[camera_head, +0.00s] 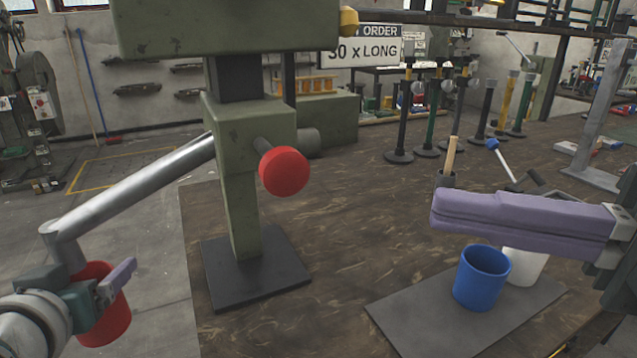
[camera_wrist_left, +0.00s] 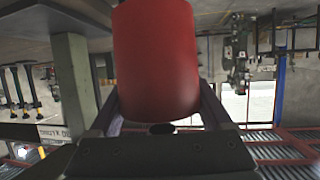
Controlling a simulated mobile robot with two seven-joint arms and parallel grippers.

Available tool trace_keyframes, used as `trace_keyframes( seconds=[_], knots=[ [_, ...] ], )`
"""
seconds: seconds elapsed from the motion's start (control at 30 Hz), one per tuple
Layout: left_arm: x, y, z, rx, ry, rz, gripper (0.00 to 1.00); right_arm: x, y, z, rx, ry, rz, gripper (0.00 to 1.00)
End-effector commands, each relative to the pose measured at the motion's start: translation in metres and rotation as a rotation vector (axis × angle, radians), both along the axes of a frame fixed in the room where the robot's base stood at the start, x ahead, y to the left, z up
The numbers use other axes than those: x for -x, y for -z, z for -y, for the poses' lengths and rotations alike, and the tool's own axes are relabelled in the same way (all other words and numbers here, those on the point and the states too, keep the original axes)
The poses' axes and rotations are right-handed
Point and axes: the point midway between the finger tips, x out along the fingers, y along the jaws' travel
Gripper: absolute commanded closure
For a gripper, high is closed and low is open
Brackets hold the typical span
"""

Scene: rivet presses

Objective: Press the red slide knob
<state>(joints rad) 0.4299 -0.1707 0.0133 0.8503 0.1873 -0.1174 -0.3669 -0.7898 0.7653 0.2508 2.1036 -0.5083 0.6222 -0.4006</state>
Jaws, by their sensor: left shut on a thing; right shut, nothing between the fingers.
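The red slide knob (camera_head: 284,171) sticks out on a short dark stem from the front of the green press (camera_head: 238,190). Nothing touches it. A long grey lever (camera_head: 140,186) runs from the press down to the left and bends near a red cylindrical grip (camera_head: 103,312). My left gripper (camera_head: 116,282) is shut on this red grip, which also fills the middle of the left wrist view (camera_wrist_left: 156,60) between the two fingers. My right gripper (camera_head: 436,213), with purple fingers, is shut and empty, to the right of the knob and well apart from it.
A blue cup (camera_head: 482,278) and a white cup (camera_head: 526,266) stand on a grey mat (camera_head: 400,305) below my right gripper. Several small stands (camera_head: 432,120) are further back. The brown bench top (camera_head: 350,200) is clear between the press and the right gripper.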

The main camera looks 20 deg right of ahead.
Motion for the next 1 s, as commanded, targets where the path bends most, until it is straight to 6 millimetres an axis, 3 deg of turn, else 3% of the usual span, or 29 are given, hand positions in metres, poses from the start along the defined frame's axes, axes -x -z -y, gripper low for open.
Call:
trace_keyframes(
  seconds=[0.27, 0.6, 1.0],
  knots=[
    [0.0, 0.0, 0.0, 0.0, 0.0, 0.001, 0.73, 0.001, 0.0, 0.0, -0.001, 0.0, -0.001, 1.0],
    [0.0, 0.0, 0.0, 0.0, 0.0, 0.001, 0.73, 0.038, 0.003, 0.003, -0.001, 0.003, 0.002, 1.0],
    [0.0, 0.0, 0.0, 0.0, 0.0, 0.001, 0.73, 0.036, 0.003, 0.0, 0.0, 0.001, 0.006, 1.0]
  ],
)
